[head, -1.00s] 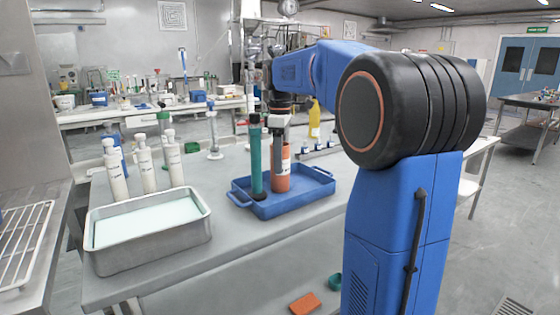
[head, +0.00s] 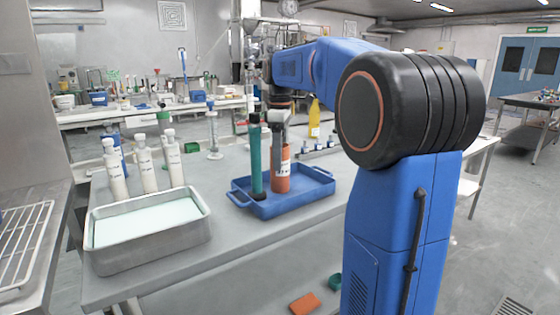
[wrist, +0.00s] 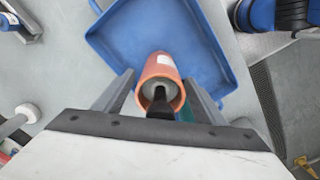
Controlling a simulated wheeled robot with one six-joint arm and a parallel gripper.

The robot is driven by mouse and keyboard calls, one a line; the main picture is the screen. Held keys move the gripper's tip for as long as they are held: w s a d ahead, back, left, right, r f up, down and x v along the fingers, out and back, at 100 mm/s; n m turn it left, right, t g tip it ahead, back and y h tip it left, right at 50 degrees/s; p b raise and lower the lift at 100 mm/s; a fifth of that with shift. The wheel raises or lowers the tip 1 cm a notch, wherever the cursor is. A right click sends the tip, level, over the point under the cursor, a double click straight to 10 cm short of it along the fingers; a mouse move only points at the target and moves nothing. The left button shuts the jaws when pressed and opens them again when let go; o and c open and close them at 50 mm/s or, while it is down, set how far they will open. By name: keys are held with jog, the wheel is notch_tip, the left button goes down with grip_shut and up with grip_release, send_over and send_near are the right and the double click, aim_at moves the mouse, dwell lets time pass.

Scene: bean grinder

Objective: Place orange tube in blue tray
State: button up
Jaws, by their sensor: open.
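The orange tube (head: 282,176) with a white label stands upright in the blue tray (head: 318,187) on the table. A green tube (head: 256,160) stands in the tray just left of it. My gripper (head: 281,143) is above the orange tube, pointing down. In the wrist view the orange tube (wrist: 160,80) shows its open top, with the blue tray (wrist: 125,35) around it. There my gripper (wrist: 160,88) is open, one finger on each side of the tube.
A metal pan (head: 150,230) stands at the table's front left, with several white bottles (head: 145,165) behind it. A yellow bottle (head: 314,118) stands behind the tray. An orange block (head: 304,303) and a green ring (head: 335,282) lie below the table's edge.

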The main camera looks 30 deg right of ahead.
notch_tip(320, 180, up, 10)
jog(key=shift+r, duration=0.2)
jog(key=shift+s, duration=0.1)
dwell(0.6)
